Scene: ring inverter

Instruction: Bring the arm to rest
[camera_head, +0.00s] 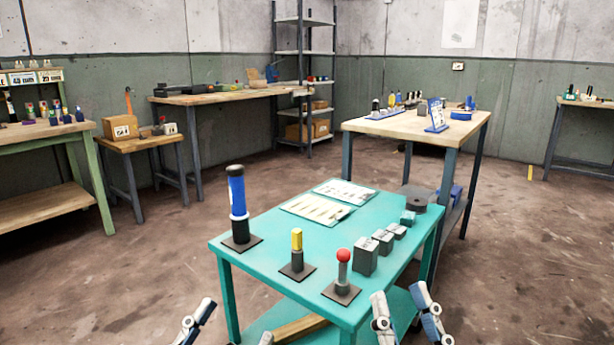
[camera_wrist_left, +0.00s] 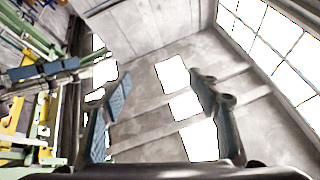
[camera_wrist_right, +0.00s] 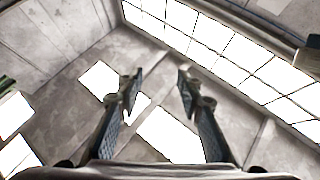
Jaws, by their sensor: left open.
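My left gripper (camera_head: 236,320) is at the bottom edge of the head view, partly cut off, in front of the teal table (camera_head: 225,247). In the left wrist view its fingers (camera_wrist_left: 160,78) stand wide apart with nothing between them. My right gripper (camera_head: 399,292) is at the bottom of the head view, by the table's front right corner. Its fingers are apart and empty, and the right wrist view shows a gap between the tips (camera_wrist_right: 159,76). Neither gripper touches anything visible.
On the teal table stand a tall blue-and-black post (camera_head: 237,195), a yellow-topped post (camera_head: 297,240), a red-ball post (camera_head: 343,257), several grey blocks (camera_head: 365,256) and flat sheets (camera_head: 314,208). A wooden-topped table (camera_head: 385,128) stands behind. Floor is free at left and right.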

